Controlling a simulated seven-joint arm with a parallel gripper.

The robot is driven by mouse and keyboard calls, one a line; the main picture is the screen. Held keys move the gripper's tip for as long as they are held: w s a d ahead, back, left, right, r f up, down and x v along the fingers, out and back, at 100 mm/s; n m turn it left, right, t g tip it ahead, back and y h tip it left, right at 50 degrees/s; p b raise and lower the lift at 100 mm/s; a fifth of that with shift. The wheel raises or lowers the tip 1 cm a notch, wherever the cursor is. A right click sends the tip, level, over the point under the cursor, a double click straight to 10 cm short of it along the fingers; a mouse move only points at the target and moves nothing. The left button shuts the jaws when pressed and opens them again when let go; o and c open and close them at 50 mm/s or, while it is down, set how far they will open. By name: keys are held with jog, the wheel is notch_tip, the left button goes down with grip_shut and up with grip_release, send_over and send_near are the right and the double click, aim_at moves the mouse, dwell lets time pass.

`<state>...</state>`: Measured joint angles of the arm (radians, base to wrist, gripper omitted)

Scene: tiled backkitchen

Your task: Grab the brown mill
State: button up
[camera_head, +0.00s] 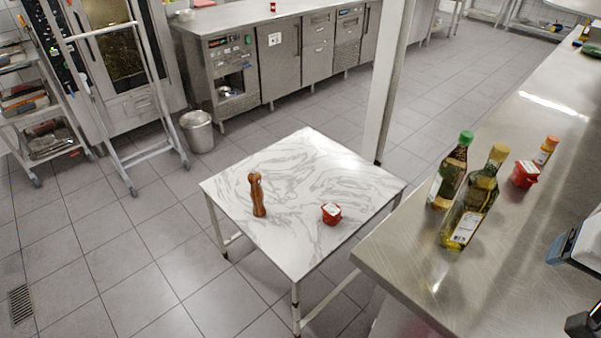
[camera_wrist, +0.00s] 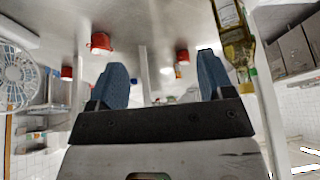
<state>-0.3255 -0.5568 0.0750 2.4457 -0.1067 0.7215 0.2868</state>
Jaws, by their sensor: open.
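The brown mill (camera_head: 257,195) stands upright on the left part of a small white marble-topped table (camera_head: 300,155) in the head view. I cannot make it out in the wrist view. My gripper (camera_wrist: 162,62) shows in the wrist view with its two blue fingers wide apart and nothing between them. The wrist view looks upside down, with a metal surface along its top. The mill is apart from the gripper.
A small red tub (camera_head: 331,214) sits right of the mill on the same table. A steel counter (camera_head: 510,150) at right holds two oil bottles (camera_head: 470,208), another red tub (camera_head: 525,174) and a small orange-capped bottle (camera_head: 546,151). A white post (camera_head: 389,80) rises behind the table.

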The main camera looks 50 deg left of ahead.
jog(key=w+a+r+n+t+y, duration=0.15)
jog(key=w+a, duration=0.25)
jog(key=a, duration=0.8)
jog(key=w+a+r+n+t+y, duration=0.1)
jog(key=w+a+n+y, duration=0.2)
jog(key=a, duration=1)
jog(key=w+a+f+n+y, duration=0.25)
jog(key=w+a+f, duration=0.25)
jog(key=a, duration=0.5)
jog(key=w+a+f+n+y, duration=0.1)
jog(key=w+a+f+n, duration=0.2)
jog(key=w+a+f, duration=0.5)
jog(key=n+g+y, duration=0.4)
jog(key=n+g, duration=0.3)
jog(key=g, duration=0.1)
send_near(259, 187)
jog(key=w+r, duration=0.6)
jog(key=w, duration=0.2)
jog(key=s+a+f+g, duration=0.1)
jog(key=s+f, duration=0.1)
jog(key=s+a+f+n+g, duration=0.1)
jog(key=s+f, duration=0.1)
jog(key=f, duration=0.1)
jog(key=s+a+f+n+g, duration=0.1)
jog(key=s+a+f, duration=0.1)
jog(key=f, duration=0.1)
jog(key=shift+s, duration=0.35)
jog(key=shift+a+f, duration=0.1)
